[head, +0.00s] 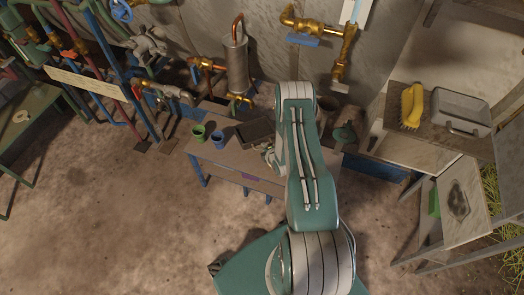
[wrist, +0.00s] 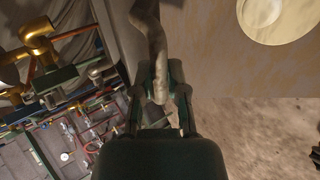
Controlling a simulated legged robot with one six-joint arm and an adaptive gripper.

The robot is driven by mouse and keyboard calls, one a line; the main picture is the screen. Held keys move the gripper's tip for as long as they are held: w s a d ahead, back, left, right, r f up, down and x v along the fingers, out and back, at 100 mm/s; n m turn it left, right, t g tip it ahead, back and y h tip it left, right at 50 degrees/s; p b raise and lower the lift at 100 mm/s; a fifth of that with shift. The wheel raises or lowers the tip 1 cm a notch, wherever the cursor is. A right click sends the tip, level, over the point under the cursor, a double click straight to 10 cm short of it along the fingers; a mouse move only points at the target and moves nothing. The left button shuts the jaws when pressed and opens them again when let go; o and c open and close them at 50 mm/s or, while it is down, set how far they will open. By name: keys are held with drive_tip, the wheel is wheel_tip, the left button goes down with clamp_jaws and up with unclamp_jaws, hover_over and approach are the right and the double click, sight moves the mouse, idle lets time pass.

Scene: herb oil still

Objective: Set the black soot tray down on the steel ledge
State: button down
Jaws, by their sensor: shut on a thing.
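The black soot tray (head: 255,132) is at the left of my arm in the head view, over or on a low grey-brown bench top (head: 222,157), which may be the steel ledge. I cannot tell whether the tray touches that surface. My gripper (head: 268,154) is at the tray's near right side, partly hidden by my arm. In the wrist view my gripper (wrist: 163,90) is shut on a narrow grey piece, which looks like the tray's handle (wrist: 155,45). Most of the tray is hidden in the wrist view.
A green cup (head: 198,133) and a blue cup (head: 218,139) stand left of the tray. A steel still pot (head: 236,68) and brass pipes are behind. At the right, a side table holds a yellow brush (head: 412,105) and a metal box (head: 461,108). The floor in front is clear.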

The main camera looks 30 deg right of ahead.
wheel_tip(320, 180, down, 4)
drive_tip(key=shift+s+a+f, duration=0.1)
drive_tip(key=shift+a+f, duration=0.05)
drive_tip(key=shift+f, duration=2.6)
drive_tip(key=c, duration=1)
unclamp_jaws()
drive_tip(key=shift+o, duration=0.2)
